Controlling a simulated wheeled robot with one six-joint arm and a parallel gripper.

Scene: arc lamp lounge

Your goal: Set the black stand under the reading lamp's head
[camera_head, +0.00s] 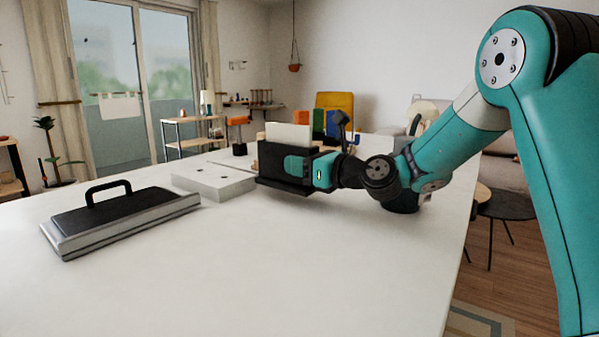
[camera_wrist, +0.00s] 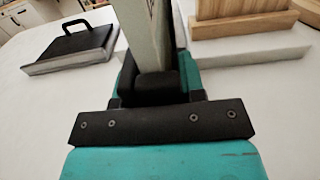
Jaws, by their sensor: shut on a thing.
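The black stand (camera_head: 272,163) is a dark upright holder with a flat foot, standing at or just above the white table, with a pale panel (camera_head: 288,133) rising from it. My gripper (camera_head: 302,168) is shut on its near right side. In the wrist view the pale panel (camera_wrist: 148,40) rises in front of my gripper (camera_wrist: 155,88), and the grip itself is partly hidden. A small dark lamp-like head (camera_head: 341,118) shows behind the stand, above and to its right; its base is hidden. I cannot tell surely that it is the reading lamp.
A grey case with a black handled lid (camera_head: 122,218) lies on the white table (camera_head: 270,270) at left. A low white block (camera_head: 213,181) is left of the stand. An orange-topped item (camera_head: 238,121) and coloured upright pieces (camera_head: 318,121) stand behind. The table's front is clear.

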